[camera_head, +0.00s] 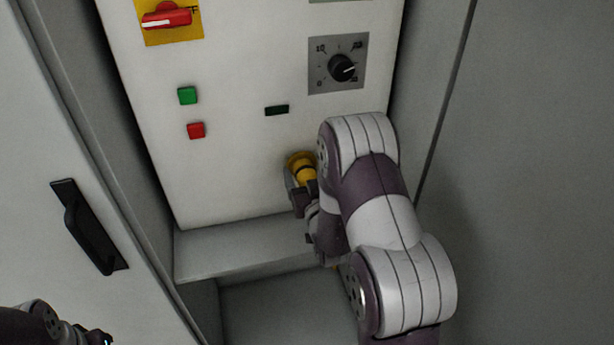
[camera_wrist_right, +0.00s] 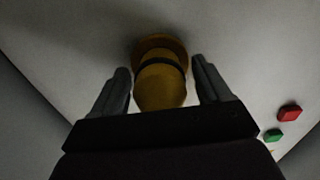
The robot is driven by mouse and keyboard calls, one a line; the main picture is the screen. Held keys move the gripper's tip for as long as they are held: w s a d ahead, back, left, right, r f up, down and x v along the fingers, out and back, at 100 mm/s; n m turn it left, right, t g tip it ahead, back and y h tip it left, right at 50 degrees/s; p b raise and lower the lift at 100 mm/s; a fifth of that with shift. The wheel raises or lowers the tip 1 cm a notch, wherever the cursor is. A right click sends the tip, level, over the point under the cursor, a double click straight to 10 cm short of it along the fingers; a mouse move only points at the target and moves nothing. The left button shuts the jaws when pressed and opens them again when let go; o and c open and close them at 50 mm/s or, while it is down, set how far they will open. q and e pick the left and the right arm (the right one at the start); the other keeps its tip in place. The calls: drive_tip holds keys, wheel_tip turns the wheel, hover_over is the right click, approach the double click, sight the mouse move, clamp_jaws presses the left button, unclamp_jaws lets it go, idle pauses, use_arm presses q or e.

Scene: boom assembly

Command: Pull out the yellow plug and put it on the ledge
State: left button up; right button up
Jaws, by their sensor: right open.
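The yellow plug (camera_head: 301,168) sits on the white panel in the head view, partly hidden by my right gripper and arm. In the right wrist view the yellow plug (camera_wrist_right: 161,82) has a dark ring and stands against the panel. My right gripper (camera_head: 301,190) is at the plug. Its two fingers (camera_wrist_right: 163,78) are apart, one on each side of the plug, with small gaps visible. The ledge (camera_head: 235,248) is the grey shelf below the panel. Part of my left arm shows at the bottom left of the head view; its fingers cannot be made out.
The panel carries a red rotary switch (camera_head: 167,17), a green button (camera_head: 188,95), a red button (camera_head: 196,130) and a dial (camera_head: 342,67). A cabinet door with a black handle (camera_head: 90,228) is at left. The left part of the ledge is bare.

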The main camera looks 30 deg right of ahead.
drive_tip(key=shift+b, duration=0.35)
idle(0.6)
drive_tip(key=c, duration=1.4)
drive_tip(key=shift+v, duration=3)
